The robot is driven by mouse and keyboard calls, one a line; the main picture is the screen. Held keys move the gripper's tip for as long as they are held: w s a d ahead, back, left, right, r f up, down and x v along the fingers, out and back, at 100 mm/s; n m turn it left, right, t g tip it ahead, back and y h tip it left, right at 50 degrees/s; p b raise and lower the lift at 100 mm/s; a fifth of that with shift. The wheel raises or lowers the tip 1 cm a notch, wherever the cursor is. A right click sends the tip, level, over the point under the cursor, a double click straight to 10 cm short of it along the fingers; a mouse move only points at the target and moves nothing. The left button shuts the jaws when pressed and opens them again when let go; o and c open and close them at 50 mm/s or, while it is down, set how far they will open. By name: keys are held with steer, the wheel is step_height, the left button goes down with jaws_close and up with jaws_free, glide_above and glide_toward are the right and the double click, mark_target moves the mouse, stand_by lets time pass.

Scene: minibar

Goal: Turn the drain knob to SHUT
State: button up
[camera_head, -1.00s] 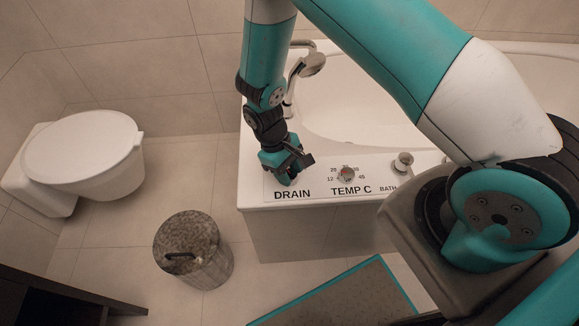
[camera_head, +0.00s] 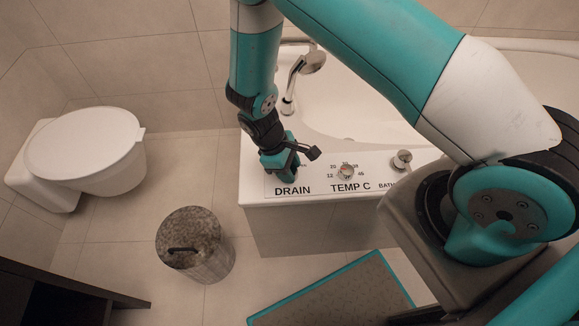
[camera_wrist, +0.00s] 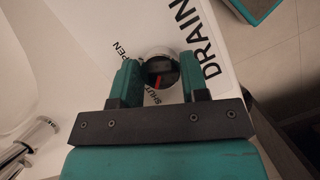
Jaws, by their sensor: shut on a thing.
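The OPEN label (camera_wrist: 121,50) is up and to the left. In the head view my gripper (camera_head: 282,173) reaches down above DRAIN and hides the knob.
The temperature knob (camera_head: 345,171) and another metal knob (camera_head: 402,160) stand to the right on the same panel. A bin (camera_head: 197,245) and a toilet (camera_head: 85,150) are to the left on the floor.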

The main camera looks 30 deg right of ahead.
steer(key=o, duration=0.9)
steer(key=p+v, duration=0.1)
steer(key=v, duration=1.6)
steer(key=shift+w+a+r, duration=0.1)
steer(key=shift+w+r, duration=0.05)
steer(key=shift+w, duration=0.05)
steer(key=s+r+m+t+y+p, duration=0.1)
steer(key=s+r+y+p, duration=0.2)
steer(key=r, duration=0.7)
steer(key=s+r+y+p, duration=0.1)
steer(key=s+r+p, duration=0.25)
steer(key=r, duration=0.75)
steer(key=s+r+y+p, duration=0.1)
steer(key=s+r, duration=0.3)
steer(key=s+r+t+y+p, duration=0.1)
steer(key=s+r+p, duration=0.1)
steer(key=s+r, duration=0.2)
steer(key=s+r+m+t+y+p, duration=0.1)
steer(key=s+r+p, duration=0.1)
steer(key=s+r, duration=0.2)
steer(key=shift+s+d+r, duration=0.2)
steer(key=shift+s+r, duration=0.05)
steer(key=shift+r, duration=0.2)
